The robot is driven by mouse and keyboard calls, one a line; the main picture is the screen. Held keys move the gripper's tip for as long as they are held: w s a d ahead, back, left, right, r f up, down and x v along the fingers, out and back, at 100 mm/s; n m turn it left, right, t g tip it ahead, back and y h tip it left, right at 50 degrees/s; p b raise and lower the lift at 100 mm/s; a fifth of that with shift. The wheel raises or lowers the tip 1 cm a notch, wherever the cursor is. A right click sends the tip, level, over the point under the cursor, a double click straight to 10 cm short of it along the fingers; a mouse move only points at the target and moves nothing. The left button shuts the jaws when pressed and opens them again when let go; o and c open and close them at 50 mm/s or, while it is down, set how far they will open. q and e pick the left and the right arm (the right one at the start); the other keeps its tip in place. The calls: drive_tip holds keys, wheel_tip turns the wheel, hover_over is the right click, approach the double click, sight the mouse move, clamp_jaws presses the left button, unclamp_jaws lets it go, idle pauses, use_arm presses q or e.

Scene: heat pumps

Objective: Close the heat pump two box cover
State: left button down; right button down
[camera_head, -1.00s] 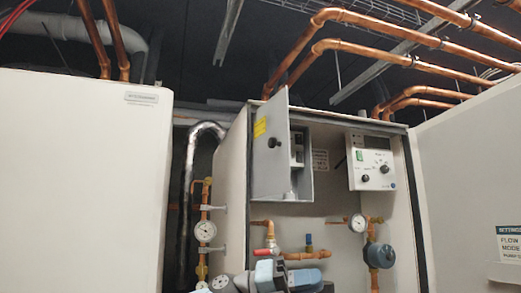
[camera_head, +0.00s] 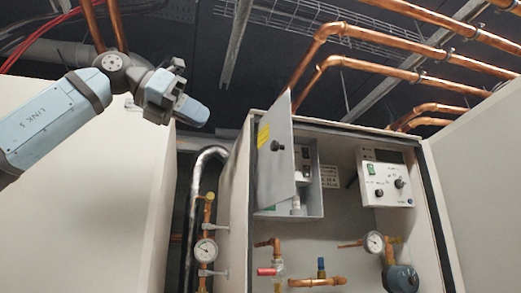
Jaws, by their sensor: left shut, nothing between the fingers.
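The grey box cover (camera_head: 275,165) stands open on the small grey box (camera_head: 309,207) inside the middle cabinet. The cover has a yellow label and a black knob (camera_head: 277,145), and the box interior shows to its right. My left gripper (camera_head: 193,110) is at upper left, in front of the left cabinet's top right corner. It is shut and empty, left of the cover and apart from it in the picture. My right gripper is not in view.
A white control panel (camera_head: 385,183) is right of the box. Gauges, copper pipes and a red-handled valve (camera_head: 268,271) sit below. Copper pipes (camera_head: 375,40) run overhead.

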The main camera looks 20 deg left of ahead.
use_arm(q)
drive_tip(key=p, duration=0.2)
approach(272, 146)
drive_tip(key=x, duration=0.6)
drive_tip(key=shift+d+f, duration=0.15)
drive_tip(key=shift+d, duration=0.05)
drive_tip(key=shift+w+d, duration=0.3)
drive_tip(key=shift+w, duration=0.05)
